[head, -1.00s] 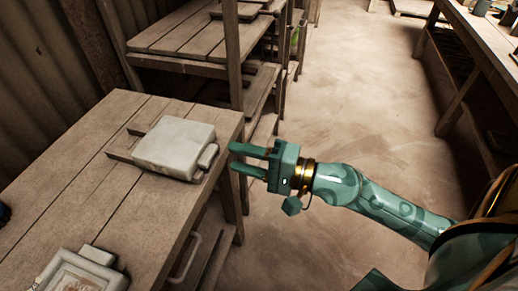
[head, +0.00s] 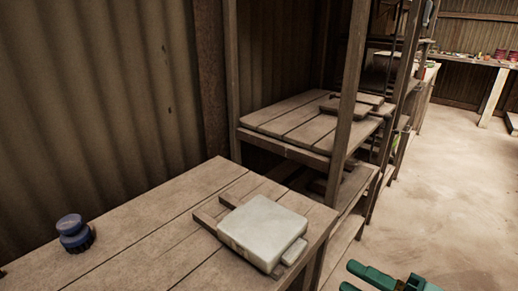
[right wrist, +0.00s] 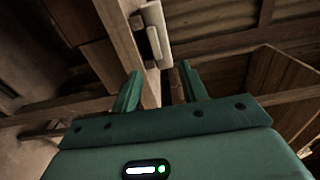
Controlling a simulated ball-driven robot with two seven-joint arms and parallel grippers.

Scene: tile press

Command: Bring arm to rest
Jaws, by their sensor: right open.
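My right gripper (head: 366,280) shows at the bottom edge of the head view, right of the wooden table, cut off by the frame. In the right wrist view its two green fingers (right wrist: 158,90) stand apart with nothing between them. A pale square tile press (head: 262,232) lies shut on the table's right end, clear of my gripper. A pale block, which looks like the press, shows beyond the fingertips in the right wrist view (right wrist: 156,28). My left gripper is not in view.
The wooden table (head: 150,236) holds a blue jar (head: 74,234) at its left. Wooden shelves (head: 300,128) stand behind the table, with boards on them. The floor (head: 450,170) to the right is open. A corrugated wall (head: 90,100) closes the left side.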

